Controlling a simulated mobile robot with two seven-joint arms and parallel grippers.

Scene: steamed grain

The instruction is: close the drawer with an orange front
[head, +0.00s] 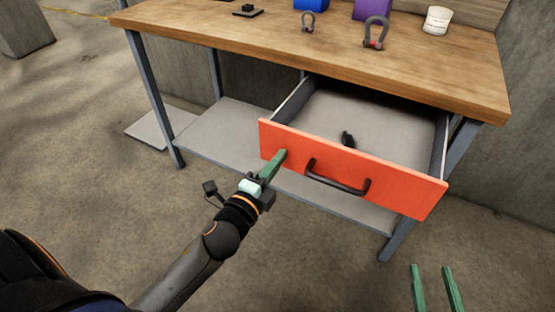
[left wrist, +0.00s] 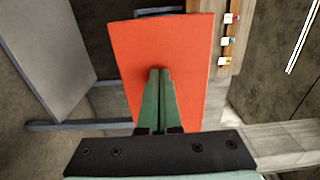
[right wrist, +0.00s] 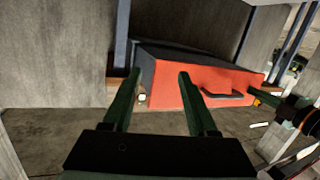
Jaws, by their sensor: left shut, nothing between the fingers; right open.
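The drawer with an orange front (head: 395,182) is pulled well out from under the wooden workbench. Its front has a dark bar handle (head: 337,177), and a small dark object (head: 348,139) lies inside. My left gripper (head: 281,156) is shut and empty, its fingertips at the left part of the orange front, seemingly touching it. In the left wrist view its fingers (left wrist: 160,75) point at the orange panel (left wrist: 190,50). My right gripper (head: 430,268) is open and empty, low in front of the bench's right side. In the right wrist view its fingers (right wrist: 160,75) are apart, with the drawer ahead.
The workbench top (head: 240,27) holds shackles (head: 376,33), a blue box (head: 311,4), a purple box (head: 367,9) and a white item (head: 436,20). A grey lower shelf (head: 225,140) lies below the drawer. The floor in front is clear.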

